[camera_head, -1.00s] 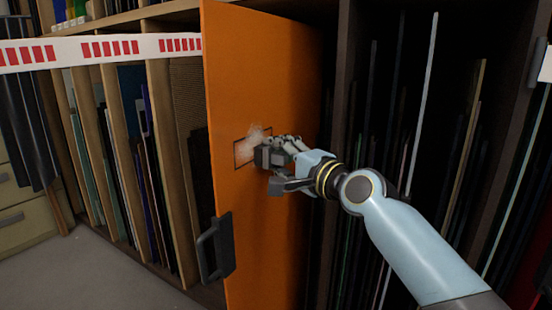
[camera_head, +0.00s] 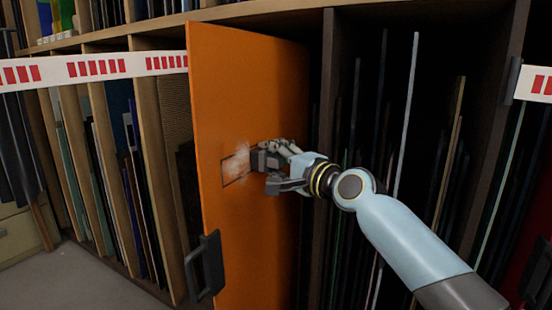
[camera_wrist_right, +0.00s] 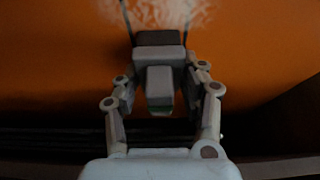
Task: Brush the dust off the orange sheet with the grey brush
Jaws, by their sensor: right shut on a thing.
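The orange sheet (camera_head: 245,90) stands upright, pulled partly out of the rack, and fills much of the right wrist view (camera_wrist_right: 60,60). A pale patch of dust (camera_head: 237,163) lies on it inside a dark outlined rectangle; the dust also shows at the top of the right wrist view (camera_wrist_right: 175,12). My right gripper (camera_head: 272,172) is shut on the grey brush (camera_wrist_right: 160,85). The brush's dark end is at the sheet, at the right part of the outlined patch; I cannot tell if it touches. My left gripper is not in view.
A dark handle (camera_head: 205,266) sits on the sheet's lower left edge. A white and red striped tape (camera_head: 100,68) runs across the left shelves. Racks with several upright sheets (camera_head: 400,130) stand right and left. Grey floor (camera_head: 75,280) is clear at lower left.

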